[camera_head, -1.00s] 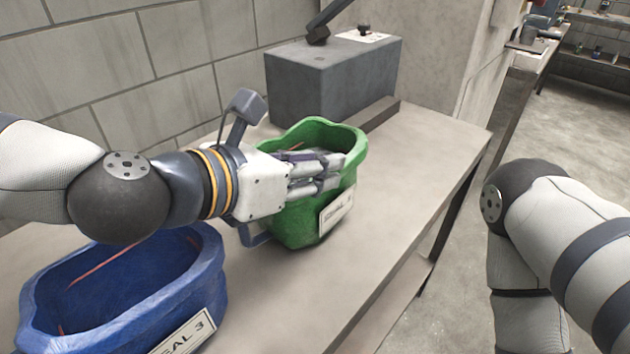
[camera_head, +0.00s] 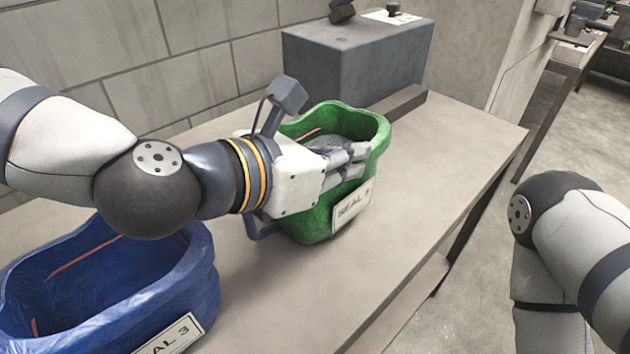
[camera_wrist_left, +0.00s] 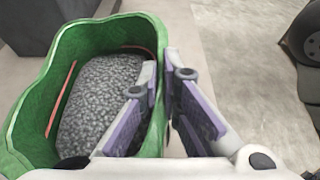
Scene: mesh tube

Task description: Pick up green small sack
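The green small sack (camera_head: 312,222) is an open-topped container standing upright on the table, with a white label (camera_head: 352,203) on its front. Grey granular material (camera_wrist_left: 98,100) lies inside it. My left gripper (camera_head: 357,162) reaches over it from the left. In the left wrist view, the left gripper's fingers (camera_wrist_left: 160,72) straddle the sack's side wall, one inside and one outside, and are closed on the wall. The gripper hides part of the sack's near rim and wall in the head view. My right gripper is out of view; only its arm shows at right.
A blue sack (camera_head: 165,300) with a label stands on the table (camera_head: 440,170) at lower left. A grey box (camera_head: 345,72) stands behind the green sack, with a low dark ledge at its foot. The table is clear to the right of the green sack.

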